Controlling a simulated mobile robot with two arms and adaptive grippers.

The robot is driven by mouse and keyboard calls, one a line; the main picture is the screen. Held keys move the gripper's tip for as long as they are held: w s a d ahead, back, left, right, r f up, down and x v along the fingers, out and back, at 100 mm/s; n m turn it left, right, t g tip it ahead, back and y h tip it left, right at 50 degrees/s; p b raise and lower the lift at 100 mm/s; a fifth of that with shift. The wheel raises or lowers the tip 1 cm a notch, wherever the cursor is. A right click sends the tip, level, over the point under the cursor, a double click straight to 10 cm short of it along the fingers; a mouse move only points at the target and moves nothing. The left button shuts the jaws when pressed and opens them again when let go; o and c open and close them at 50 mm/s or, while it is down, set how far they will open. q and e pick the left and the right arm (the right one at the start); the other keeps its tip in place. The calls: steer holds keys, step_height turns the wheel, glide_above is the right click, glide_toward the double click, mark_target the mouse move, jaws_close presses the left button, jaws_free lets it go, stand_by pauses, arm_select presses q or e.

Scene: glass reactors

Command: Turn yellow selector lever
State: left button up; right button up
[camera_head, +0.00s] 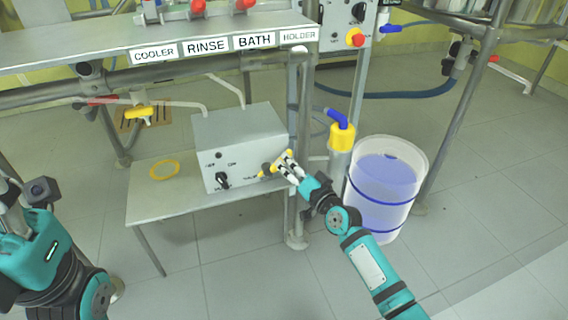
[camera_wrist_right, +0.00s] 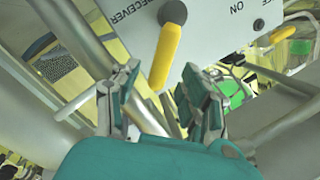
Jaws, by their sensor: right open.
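The yellow selector lever (camera_head: 266,170) sits at the right side of the front of a grey control box (camera_head: 240,145). In the right wrist view the yellow lever (camera_wrist_right: 165,55) hangs from a dark round pivot beside the word RECEIVER. My right gripper (camera_head: 284,163) is at the box's front right corner, close to the lever. In the right wrist view it is open (camera_wrist_right: 160,88), and the lever's free end points into the gap between its fingers. I cannot tell whether a finger touches it.
The box stands on a low metal table (camera_head: 160,205) with a yellow ring (camera_head: 164,170) on it. A black knob (camera_head: 222,180) is on the box's left front. A clear bucket of bluish liquid (camera_head: 385,190) stands right of my right gripper. A labelled shelf (camera_head: 100,50) runs above.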

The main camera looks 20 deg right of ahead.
steer(key=shift+b+x, duration=0.5)
steer(key=shift+x, duration=1.45)
jaws_close()
